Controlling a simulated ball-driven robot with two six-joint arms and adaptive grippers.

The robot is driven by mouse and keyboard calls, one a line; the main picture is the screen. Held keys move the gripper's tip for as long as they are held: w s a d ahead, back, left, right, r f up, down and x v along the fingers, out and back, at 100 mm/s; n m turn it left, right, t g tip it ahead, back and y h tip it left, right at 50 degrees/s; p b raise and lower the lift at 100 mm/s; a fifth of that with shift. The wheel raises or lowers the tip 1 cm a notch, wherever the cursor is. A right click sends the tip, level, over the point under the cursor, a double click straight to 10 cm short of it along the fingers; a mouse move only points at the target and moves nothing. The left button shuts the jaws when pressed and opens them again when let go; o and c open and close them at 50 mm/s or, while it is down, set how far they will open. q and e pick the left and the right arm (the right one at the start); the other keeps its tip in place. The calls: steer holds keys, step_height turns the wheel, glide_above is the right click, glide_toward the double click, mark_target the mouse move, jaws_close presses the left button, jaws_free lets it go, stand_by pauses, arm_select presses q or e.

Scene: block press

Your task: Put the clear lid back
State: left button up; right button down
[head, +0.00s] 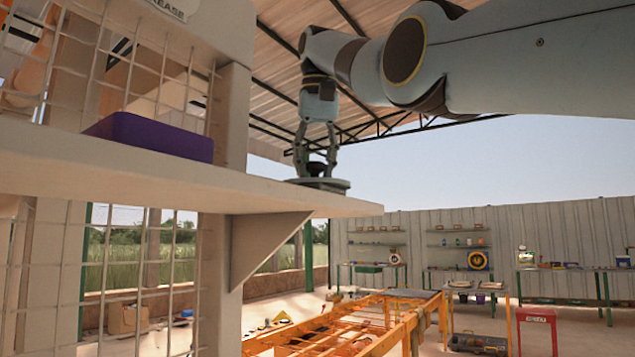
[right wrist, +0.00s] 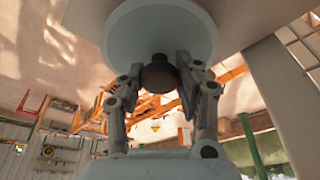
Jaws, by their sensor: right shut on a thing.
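The lid (head: 335,184) is a thin round disc with a dark knob, seen nearly edge-on at the shelf's right end in the head view. In the right wrist view the lid (right wrist: 122,30) is a pale, see-through-looking disc. My right gripper (head: 317,165) points down and is shut on the lid's dark knob, which sits between the fingers in the right wrist view (right wrist: 160,75). I cannot tell whether the lid touches the shelf or what is under it. My left gripper is not in view.
The pale shelf (head: 210,188) carries a purple block (head: 150,136) at the left, by a wire grid (head: 70,80). Shelf between block and lid looks clear. An orange frame table (head: 350,325), workbenches and a red stool (head: 537,330) stand farther back.

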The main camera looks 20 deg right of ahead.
steer(key=shift+a, duration=0.25)
steer(key=shift+s+a+r, duration=0.1)
steer(key=shift+a+r, duration=0.05)
steer(key=shift+s, duration=0.1)
steer(key=c, duration=0.9)
jaws_free()
steer(key=shift+f, duration=0.2)
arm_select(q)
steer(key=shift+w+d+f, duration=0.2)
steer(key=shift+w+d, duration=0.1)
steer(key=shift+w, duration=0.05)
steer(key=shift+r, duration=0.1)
arm_select(e)
steer(key=shift+r, duration=0.1)
